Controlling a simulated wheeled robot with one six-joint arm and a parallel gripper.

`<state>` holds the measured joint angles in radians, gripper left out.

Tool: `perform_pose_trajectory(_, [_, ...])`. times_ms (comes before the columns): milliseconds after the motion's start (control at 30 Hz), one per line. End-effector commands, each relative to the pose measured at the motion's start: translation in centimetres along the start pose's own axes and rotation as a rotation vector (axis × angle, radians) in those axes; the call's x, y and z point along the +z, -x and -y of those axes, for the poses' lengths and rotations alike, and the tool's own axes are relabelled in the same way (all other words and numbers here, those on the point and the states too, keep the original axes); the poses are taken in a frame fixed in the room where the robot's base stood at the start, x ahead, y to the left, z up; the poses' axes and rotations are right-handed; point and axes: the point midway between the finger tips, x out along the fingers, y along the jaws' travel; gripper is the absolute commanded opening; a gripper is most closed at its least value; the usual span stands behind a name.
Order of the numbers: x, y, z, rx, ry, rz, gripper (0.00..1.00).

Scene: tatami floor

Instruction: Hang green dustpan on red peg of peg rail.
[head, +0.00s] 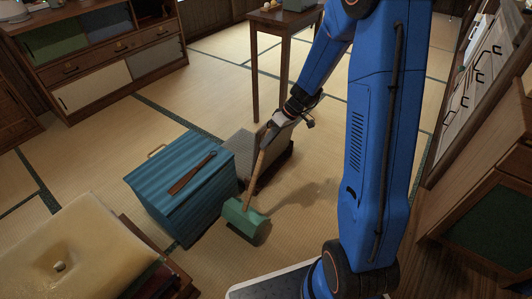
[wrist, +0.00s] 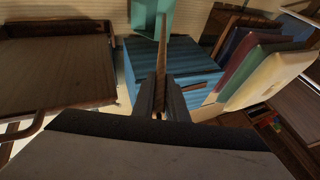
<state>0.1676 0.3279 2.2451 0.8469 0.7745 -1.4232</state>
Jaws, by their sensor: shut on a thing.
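The green dustpan (head: 244,220) hangs pan-down from its long wooden handle in the head view, beside the blue chest. I cannot tell whether its pan touches the floor. My gripper (head: 270,130) is shut on the upper part of the handle. In the wrist view the fingers of my gripper (wrist: 165,95) close around the handle, and part of the green dustpan (wrist: 155,15) shows beyond at the top edge. I cannot make out the peg rail or its red peg in either view.
A blue ribbed chest (head: 165,205) with a dark brown wooden object (head: 191,174) on top stands just left of the dustpan. A grey-topped low block (head: 240,146) is behind it. A cream cushion (head: 75,245) lies front left. A small table (head: 285,20) stands behind. Open tatami lies between.

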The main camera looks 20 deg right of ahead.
Motion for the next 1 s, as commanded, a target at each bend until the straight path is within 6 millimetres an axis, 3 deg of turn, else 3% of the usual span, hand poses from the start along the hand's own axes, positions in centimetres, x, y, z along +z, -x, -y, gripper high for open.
perform_pose_trajectory(400, [1.3, -3.2, -1.5, -0.001, -0.001, 0.0, 0.0])
perform_pose_trajectory(767, [1.4, -3.5, -1.6, 0.0, -0.001, -0.001, 0.0])
perform_pose_trajectory(800, [1.4, -3.5, -1.6, 0.0, -0.001, -0.001, 0.17])
perform_pose_trajectory(867, [1.4, -3.5, -1.6, 0.0, -0.001, -0.001, 0.31])
perform_pose_trajectory(1000, [1.4, -3.5, -1.6, 0.0, -0.001, 0.0, 0.31])
